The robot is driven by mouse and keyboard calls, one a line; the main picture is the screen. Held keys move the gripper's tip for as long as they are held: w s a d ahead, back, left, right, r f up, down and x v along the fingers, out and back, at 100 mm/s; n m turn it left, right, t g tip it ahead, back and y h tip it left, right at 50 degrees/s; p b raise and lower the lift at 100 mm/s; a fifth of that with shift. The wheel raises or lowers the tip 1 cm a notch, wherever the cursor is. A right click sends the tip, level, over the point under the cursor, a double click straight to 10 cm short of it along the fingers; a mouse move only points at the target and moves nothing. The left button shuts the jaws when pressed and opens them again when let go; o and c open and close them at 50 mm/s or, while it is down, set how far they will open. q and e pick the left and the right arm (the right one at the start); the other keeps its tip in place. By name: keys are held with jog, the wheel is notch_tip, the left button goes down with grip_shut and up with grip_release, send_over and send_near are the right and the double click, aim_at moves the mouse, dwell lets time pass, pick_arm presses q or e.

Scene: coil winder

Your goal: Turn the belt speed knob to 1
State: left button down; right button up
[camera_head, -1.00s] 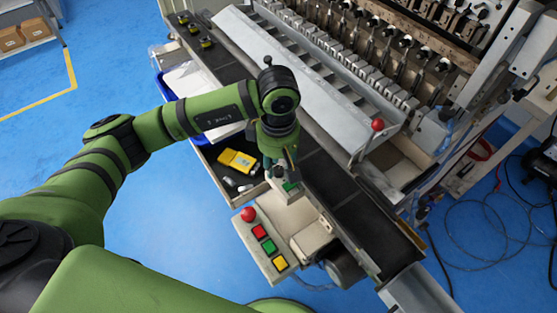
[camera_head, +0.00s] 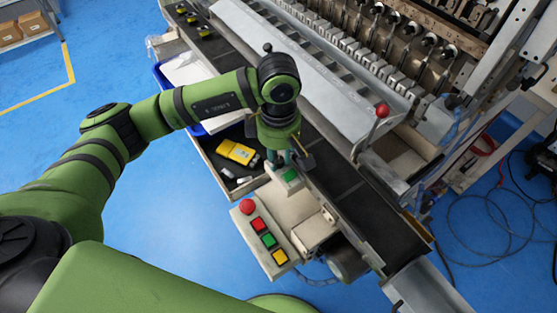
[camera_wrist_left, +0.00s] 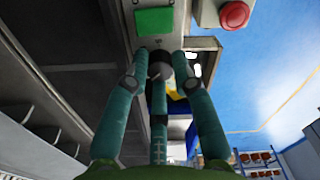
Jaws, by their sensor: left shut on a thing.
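The knob's markings cannot be read. My right gripper is in neither view now.
A beige panel (camera_head: 247,228) with a red mushroom button (camera_head: 247,207) and several coloured buttons stands in front. The dark conveyor belt (camera_head: 365,215) runs behind the control box. A yellow device (camera_head: 236,152) lies in an open drawer to the left.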

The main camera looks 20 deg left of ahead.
pick_arm(q)
jog(key=shift+f+n+b, duration=0.2)
jog(key=shift+n+b, duration=0.1)
jog(key=shift+n, duration=0.2)
jog(key=shift+r, duration=0.2)
jog(key=shift+n, duration=0.3)
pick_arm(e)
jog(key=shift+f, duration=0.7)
pick_arm(q)
jog(key=c, duration=1.3)
grip_release()
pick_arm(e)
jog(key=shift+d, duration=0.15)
